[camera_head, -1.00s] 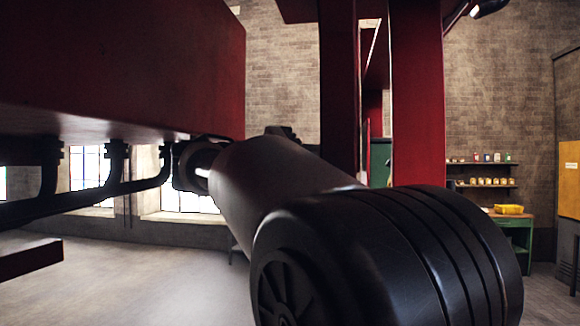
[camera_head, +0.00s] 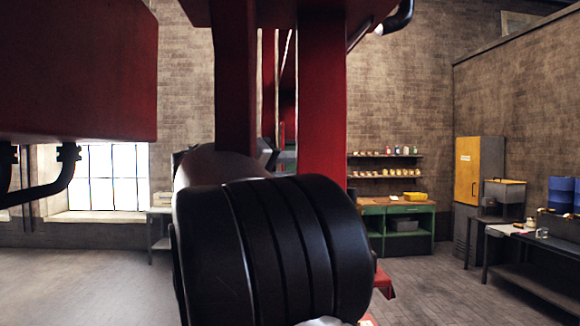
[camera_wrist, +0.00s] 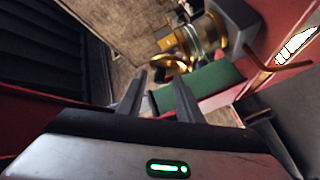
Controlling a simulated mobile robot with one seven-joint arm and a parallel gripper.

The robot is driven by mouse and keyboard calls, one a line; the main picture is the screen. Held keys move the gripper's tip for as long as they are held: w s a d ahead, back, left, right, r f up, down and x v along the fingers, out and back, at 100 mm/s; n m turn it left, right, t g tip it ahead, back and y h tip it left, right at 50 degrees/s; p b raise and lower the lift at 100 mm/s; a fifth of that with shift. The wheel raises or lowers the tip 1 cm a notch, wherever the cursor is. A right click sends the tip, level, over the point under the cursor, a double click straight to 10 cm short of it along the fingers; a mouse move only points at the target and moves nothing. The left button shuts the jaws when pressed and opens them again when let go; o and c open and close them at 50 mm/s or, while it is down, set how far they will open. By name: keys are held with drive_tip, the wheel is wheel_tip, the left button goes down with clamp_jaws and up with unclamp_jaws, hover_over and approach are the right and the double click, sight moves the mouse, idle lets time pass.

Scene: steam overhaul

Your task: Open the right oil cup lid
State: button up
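In the wrist view my gripper (camera_wrist: 160,82) is open, with its two dark fingers apart and nothing between them. Beyond the fingertips is a brass and glass fitting (camera_wrist: 197,36) that looks like an oil cup, with a curved brass part (camera_wrist: 172,65) nearer the fingers. The fingers look apart from it. I cannot tell whether it is the right cup, or which part is its lid. In the head view my arm fills the middle and hides the gripper. No oil cup can be made out there.
A red beam (camera_head: 75,70) is at the left and red posts (camera_head: 322,100) stand behind my arm. A green workbench (camera_head: 405,228) and a dark table (camera_head: 510,240) stand at the right. A green piece (camera_wrist: 195,90) lies close to the fingers. Open floor (camera_head: 90,275) shows at left.

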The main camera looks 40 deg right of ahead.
clamp_jaws()
drive_tip(key=shift+a+f+b, duration=0.1)
drive_tip(key=shift+f+b, duration=0.2)
drive_tip(key=shift+b, duration=0.45)
drive_tip(key=n+t+h+b, duration=0.1)
drive_tip(key=n+b, duration=0.1)
drive_tip(key=b, duration=0.3)
drive_tip(key=w+a+f+n+t+h+b, duration=0.1)
drive_tip(key=n+h+b, duration=0.1)
drive_tip(key=b, duration=0.4)
drive_tip(key=a+f+n+t+h+b, duration=0.1)
drive_tip(key=n+b, duration=0.1)
drive_tip(key=b, duration=0.4)
drive_tip(key=shift+w+f+n+t+h, duration=0.15)
drive_tip(key=shift+n+t+h, duration=0.15)
drive_tip(key=shift+n+h, duration=0.1)
